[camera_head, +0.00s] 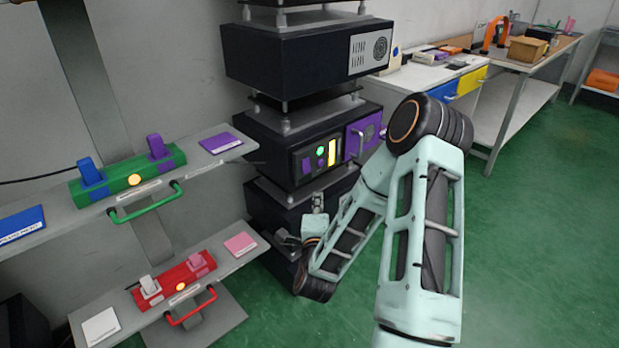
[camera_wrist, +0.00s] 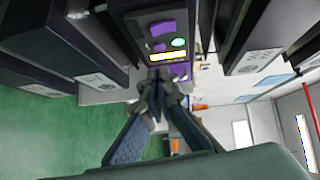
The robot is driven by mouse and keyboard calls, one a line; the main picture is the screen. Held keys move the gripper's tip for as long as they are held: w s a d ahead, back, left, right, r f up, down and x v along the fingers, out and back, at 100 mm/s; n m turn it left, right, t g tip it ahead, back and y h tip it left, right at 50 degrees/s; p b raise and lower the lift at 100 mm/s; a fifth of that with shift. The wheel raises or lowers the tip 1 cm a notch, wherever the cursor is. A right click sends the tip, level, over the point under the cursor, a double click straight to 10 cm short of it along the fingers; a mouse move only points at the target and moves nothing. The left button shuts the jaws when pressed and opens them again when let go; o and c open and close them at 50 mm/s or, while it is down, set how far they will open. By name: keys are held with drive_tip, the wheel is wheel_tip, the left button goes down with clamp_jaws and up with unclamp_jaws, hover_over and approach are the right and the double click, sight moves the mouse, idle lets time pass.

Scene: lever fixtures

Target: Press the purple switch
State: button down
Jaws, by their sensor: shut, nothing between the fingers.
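A purple switch (camera_head: 156,146) stands upright on a green base, beside a blue switch (camera_head: 90,171). Purple parts also show on the black stacked unit: a purple panel (camera_head: 372,124) with a handle in the head view, and a larger purple piece (camera_wrist: 162,28) and a smaller purple piece (camera_wrist: 157,46) near a green light (camera_wrist: 179,42) and yellow bar (camera_wrist: 168,56) in the wrist view. My gripper (camera_wrist: 157,82) is shut and empty, pointing toward that unit's face, apparently apart from it. In the head view its fingers are small and partly hidden by my arm.
A green handle (camera_head: 146,204) and a red fixture (camera_head: 174,279) with a red handle (camera_head: 191,308) sit on the left shelves. The black unit (camera_head: 290,130) stands in the middle. A workbench (camera_head: 525,62) is at the back right. Green floor on the right is clear.

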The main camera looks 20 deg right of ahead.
drive_tip(key=b, duration=0.2)
approach(309, 171)
drive_tip(key=w+d, duration=0.2)
drive_tip(key=d, duration=0.3)
drive_tip(key=shift+w+a+f, duration=0.1)
drive_tip(key=shift+w+a, duration=0.4)
drive_tip(key=shift+w, duration=0.4)
drive_tip(key=shift+w+a+f, duration=0.1)
drive_tip(key=shift+w+a, duration=0.4)
drive_tip(key=shift+w, duration=0.35)
drive_tip(key=shift+r, duration=0.1)
drive_tip(key=shift+w+a+b, duration=0.15)
drive_tip(key=shift+w+b, duration=0.1)
drive_tip(key=shift+b, duration=0.3)
